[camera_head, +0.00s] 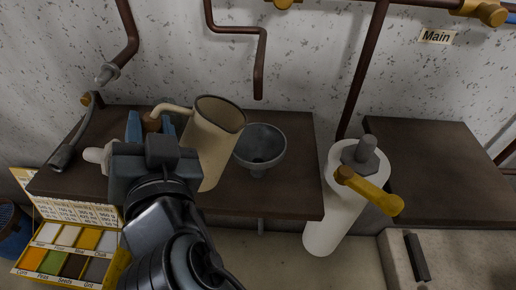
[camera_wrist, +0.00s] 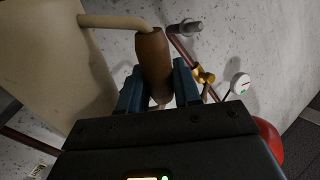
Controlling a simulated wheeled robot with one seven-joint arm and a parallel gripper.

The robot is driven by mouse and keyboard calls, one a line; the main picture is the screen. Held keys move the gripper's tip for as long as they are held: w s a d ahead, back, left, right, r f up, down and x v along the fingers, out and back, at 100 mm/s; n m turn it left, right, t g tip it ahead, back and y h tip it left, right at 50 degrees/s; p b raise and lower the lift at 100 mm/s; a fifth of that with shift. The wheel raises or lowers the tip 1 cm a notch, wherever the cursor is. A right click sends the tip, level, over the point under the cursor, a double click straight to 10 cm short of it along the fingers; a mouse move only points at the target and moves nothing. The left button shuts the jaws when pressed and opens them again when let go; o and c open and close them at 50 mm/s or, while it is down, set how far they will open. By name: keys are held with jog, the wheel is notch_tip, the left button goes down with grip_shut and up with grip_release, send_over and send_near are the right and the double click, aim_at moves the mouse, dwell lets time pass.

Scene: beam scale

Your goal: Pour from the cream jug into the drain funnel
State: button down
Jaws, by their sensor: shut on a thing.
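The cream jug (camera_head: 215,135) is in the middle of the head view, tilted to the right, its dark-rimmed mouth beside the funnel. My gripper (camera_head: 152,124) is shut on the brown grip of the jug's handle, to the left of the jug's body. The wrist view shows the blue fingers (camera_wrist: 158,88) on both sides of this brown grip, with the cream jug body (camera_wrist: 50,60) at the left. The grey drain funnel (camera_head: 262,143) stands just right of the jug at the dark shelf. The jug's inside is mostly hidden, and no stream is visible.
The dark shelf (camera_head: 290,185) runs behind my arm. A white cylinder with a yellow lever (camera_head: 368,188) stands to the right. A colour-compartment box (camera_head: 68,250) is at the lower left. Brown pipes (camera_head: 262,60) hang on the wall above.

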jog(key=shift+r+p, duration=1.55)
jog(key=shift+r, duration=1)
jog(key=n+p, duration=0.2)
jog(key=n, duration=0.2)
jog(key=shift+r, duration=0.15)
jog(key=shift+f+n+p, duration=0.2)
jog(key=shift+n+p, duration=0.2)
jog(key=shift+n, duration=0.5)
jog(key=s+d+r+p, duration=0.1)
jog(key=s+d+r, duration=0.2)
jog(key=s, duration=0.6)
jog(key=shift+d, duration=0.8)
